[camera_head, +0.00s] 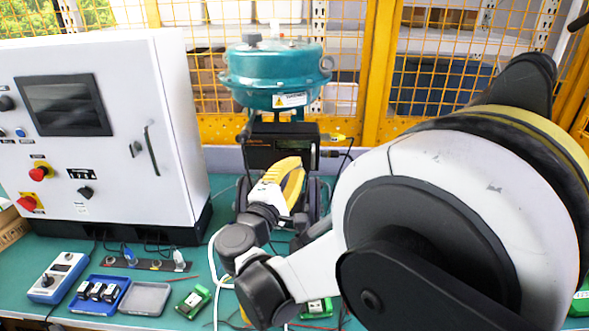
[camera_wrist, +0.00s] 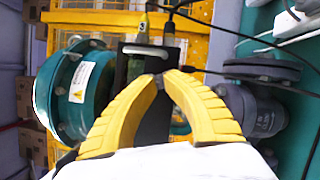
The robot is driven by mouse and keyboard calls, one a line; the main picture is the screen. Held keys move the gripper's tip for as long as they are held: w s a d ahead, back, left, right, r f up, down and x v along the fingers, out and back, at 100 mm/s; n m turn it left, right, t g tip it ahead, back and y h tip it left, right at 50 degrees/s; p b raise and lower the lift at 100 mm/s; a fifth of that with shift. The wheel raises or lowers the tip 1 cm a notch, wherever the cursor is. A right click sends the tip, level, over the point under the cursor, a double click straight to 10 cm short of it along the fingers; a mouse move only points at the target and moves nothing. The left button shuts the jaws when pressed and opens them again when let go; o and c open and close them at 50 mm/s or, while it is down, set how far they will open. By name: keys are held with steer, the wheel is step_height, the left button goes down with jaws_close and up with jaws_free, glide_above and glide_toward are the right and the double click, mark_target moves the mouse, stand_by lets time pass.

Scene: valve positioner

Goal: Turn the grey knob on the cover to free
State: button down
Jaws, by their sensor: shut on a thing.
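The black positioner (camera_head: 262,157) sits under the teal actuator (camera_head: 268,70). In the wrist view, its dark cover (camera_wrist: 154,125) shows between my yellow fingers, with a small display window beyond them. My gripper (camera_head: 297,168) reaches up to the positioner's front. In the wrist view, the fingertips of my gripper (camera_wrist: 160,79) come together at the cover and are shut on a small grey piece, apparently the grey knob (camera_wrist: 159,80). The fingertips hide most of it, so its pointing direction and any markings cannot be read.
A grey flanged pipe part (camera_wrist: 262,108) stands close beside my right finger in the wrist view. Black cables run near the positioner. A white control cabinet (camera_head: 130,180) stands at left. Small trays (camera_head: 147,298) and devices lie on the green bench. A yellow mesh fence is behind.

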steer(key=shift+d, duration=0.1)
steer(key=c, duration=1.6)
jaws_free()
steer(key=v, duration=0.7)
steer(key=shift+s, duration=0.2)
